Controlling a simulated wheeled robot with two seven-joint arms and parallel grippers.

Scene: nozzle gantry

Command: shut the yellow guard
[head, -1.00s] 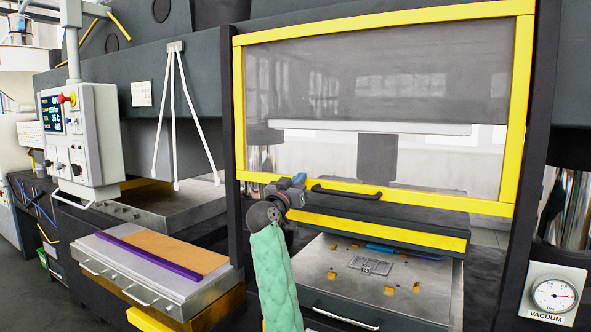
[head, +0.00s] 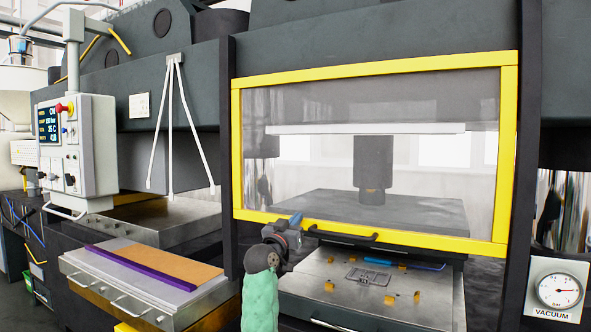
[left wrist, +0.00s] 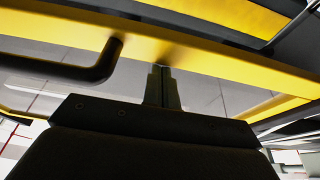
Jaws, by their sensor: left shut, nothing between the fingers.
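The yellow guard (head: 510,150) is a yellow frame around a clear pane across the press opening. Its bottom bar hangs above the press bed (head: 330,275), with an open gap below it. A dark handle (head: 345,237) runs along the bottom bar; it also shows in the left wrist view (left wrist: 80,68). My left gripper (head: 296,220) is at the bottom bar, just left of the handle. Its fingers (left wrist: 162,85) are shut and empty, and their tips reach the yellow bar (left wrist: 180,50); whether they press on it I cannot tell. My right gripper is out of view.
On the bed lie a small metal plate (head: 366,276), several orange blocks and a blue item (head: 378,262). A control box (head: 78,145) and a drawer-like tray with a tan board (head: 165,260) stand to the left. A vacuum gauge (head: 557,290) is at the right.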

